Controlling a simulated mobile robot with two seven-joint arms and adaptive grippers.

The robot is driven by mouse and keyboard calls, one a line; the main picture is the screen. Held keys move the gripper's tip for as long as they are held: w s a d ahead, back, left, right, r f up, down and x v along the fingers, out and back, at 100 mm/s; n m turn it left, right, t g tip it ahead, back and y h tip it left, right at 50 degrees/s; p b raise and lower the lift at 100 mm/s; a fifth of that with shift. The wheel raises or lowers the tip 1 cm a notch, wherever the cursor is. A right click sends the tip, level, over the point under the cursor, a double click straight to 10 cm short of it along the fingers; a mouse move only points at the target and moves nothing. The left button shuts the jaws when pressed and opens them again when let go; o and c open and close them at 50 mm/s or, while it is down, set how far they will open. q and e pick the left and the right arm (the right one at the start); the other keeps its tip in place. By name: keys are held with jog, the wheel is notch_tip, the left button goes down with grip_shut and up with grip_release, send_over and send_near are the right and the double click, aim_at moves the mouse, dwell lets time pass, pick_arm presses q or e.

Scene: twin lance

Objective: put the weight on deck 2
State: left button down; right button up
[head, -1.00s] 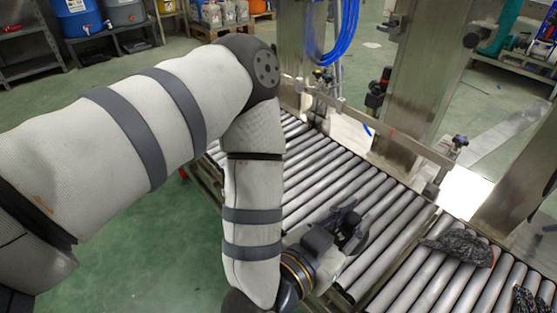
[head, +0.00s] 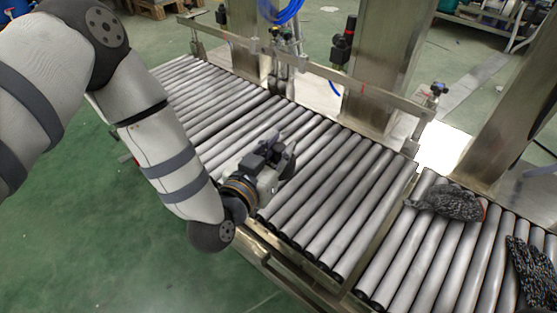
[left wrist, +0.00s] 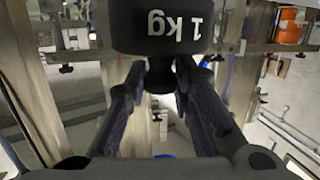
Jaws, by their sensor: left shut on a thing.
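The weight (left wrist: 160,25) is a dark, round piece marked "1 kg", at the top of the left wrist view. Its narrow neck and knob sit between the two fingers of my left gripper (left wrist: 160,85), which is shut on it. In the head view my left gripper (head: 281,160) is over the roller conveyor (head: 330,180), pointing right and away. I cannot make out the weight in the head view. No label tells which surface is deck 2. My right gripper is not in view.
The conveyor's right section (head: 400,260) bears a crumpled dark cloth or glove (head: 446,202) and a speckled glove (head: 530,270). A metal rail with clamps (head: 350,85) and steel posts (head: 385,60) stand along the far side. The rollers between gripper and cloth are bare.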

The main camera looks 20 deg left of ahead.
aim_at(275, 156)
pick_arm(q)
jog(key=shift+w+a+f+b, duration=0.25)
jog(key=shift+w+f+b, duration=0.25)
jog(key=shift+w+f, duration=0.6)
jog(key=f, duration=0.1)
jog(key=f+b, duration=0.1)
jog(key=f, duration=0.1)
jog(key=shift+w+f+b, duration=0.25)
jog(key=shift+f+b, duration=0.15)
jog(key=shift+r, duration=0.15)
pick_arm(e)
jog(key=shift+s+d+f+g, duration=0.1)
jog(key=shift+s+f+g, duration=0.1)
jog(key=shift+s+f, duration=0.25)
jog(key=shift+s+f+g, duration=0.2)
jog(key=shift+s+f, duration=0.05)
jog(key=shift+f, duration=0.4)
pick_arm(q)
jog(key=c, duration=1.4)
grip_release()
jog(key=shift+s+a+f, duration=0.1)
jog(key=shift+f, duration=0.1)
jog(key=shift+r, duration=0.1)
